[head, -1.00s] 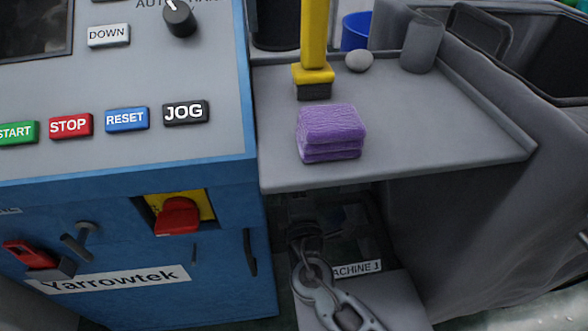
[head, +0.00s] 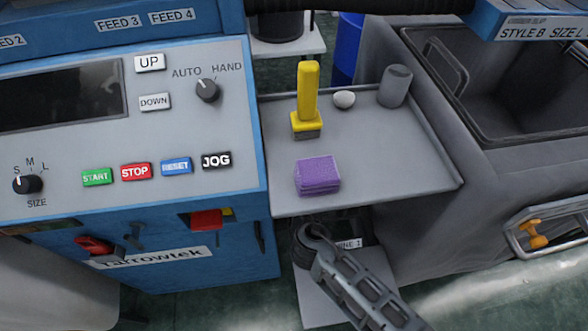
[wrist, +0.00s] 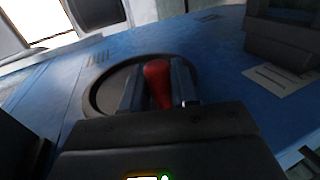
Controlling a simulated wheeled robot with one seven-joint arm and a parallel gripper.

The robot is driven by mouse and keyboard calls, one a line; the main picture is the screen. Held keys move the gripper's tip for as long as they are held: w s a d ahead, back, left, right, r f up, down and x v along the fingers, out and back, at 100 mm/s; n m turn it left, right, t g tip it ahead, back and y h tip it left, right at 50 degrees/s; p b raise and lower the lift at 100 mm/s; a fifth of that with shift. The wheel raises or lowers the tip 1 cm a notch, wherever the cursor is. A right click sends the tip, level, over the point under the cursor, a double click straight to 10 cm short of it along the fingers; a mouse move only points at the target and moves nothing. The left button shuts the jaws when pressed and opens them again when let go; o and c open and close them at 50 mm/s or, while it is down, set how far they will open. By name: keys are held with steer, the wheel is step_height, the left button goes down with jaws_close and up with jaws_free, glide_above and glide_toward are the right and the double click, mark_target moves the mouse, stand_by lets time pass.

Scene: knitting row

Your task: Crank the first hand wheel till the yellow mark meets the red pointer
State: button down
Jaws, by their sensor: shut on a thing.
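In the wrist view, my gripper (wrist: 157,82) is shut on a red knob-like handle (wrist: 158,88), one finger on each side of it. The handle stands over a dark round wheel or rim (wrist: 98,92) set against a blue panel. My gripper body hides the near part of this round piece. In the head view, my arm reaches to below the grey shelf, but the handle in my grasp cannot be made out there. I cannot make out a yellow mark or a red pointer on the wheel in either view.
A grey shelf (head: 400,165) above my arm holds a yellow-handled tool (head: 307,95), a folded purple cloth (head: 318,176), a pale ball (head: 344,99) and a grey cylinder (head: 396,87). The blue control cabinet (head: 262,150) stands at left, a grey bin (head: 440,215) at right.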

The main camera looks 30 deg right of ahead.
steer(key=shift+r, duration=0.45)
steer(key=shift+r+p, duration=0.45)
steer(key=shift+r, duration=0.2)
steer(key=c, duration=1)
jaws_free()
steer(key=shift+f, duration=0.1)
steer(key=v, duration=0.7)
steer(key=shift+s, duration=0.4)
steer(key=shift+a, duration=0.15)
